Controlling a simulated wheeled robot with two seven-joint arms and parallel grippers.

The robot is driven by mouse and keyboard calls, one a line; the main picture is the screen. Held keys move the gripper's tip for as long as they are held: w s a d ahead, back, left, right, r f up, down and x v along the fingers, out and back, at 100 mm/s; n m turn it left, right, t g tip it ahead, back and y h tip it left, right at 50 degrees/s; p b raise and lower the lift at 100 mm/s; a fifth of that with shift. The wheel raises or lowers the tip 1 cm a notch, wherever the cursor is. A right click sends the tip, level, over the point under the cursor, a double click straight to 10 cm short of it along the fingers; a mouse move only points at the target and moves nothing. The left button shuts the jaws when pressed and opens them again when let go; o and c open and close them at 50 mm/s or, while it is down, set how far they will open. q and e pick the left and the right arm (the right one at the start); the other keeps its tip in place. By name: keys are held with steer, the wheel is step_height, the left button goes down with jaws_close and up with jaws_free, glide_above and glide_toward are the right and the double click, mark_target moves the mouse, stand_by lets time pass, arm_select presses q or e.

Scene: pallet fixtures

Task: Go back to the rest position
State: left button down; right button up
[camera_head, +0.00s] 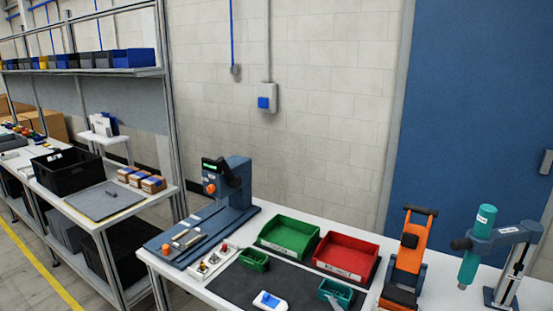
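Neither of my grippers shows in the head view, and no arm of mine can be made out. In front of me is a white workbench (262,214) with a dark mat (246,282) on it. On the bench stand a green bin (289,236), a red bin (345,254), a small green bin (254,260) and a small teal bin (335,292). A white object with a blue top (269,300) lies on the mat at the bottom edge.
A blue press-like device (237,185) stands at the bench's left. An orange device (410,250) and a teal tool on a stand (477,248) rise at the right. A shelf unit with a black crate (66,172) is at left. A blue door (480,110) is behind.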

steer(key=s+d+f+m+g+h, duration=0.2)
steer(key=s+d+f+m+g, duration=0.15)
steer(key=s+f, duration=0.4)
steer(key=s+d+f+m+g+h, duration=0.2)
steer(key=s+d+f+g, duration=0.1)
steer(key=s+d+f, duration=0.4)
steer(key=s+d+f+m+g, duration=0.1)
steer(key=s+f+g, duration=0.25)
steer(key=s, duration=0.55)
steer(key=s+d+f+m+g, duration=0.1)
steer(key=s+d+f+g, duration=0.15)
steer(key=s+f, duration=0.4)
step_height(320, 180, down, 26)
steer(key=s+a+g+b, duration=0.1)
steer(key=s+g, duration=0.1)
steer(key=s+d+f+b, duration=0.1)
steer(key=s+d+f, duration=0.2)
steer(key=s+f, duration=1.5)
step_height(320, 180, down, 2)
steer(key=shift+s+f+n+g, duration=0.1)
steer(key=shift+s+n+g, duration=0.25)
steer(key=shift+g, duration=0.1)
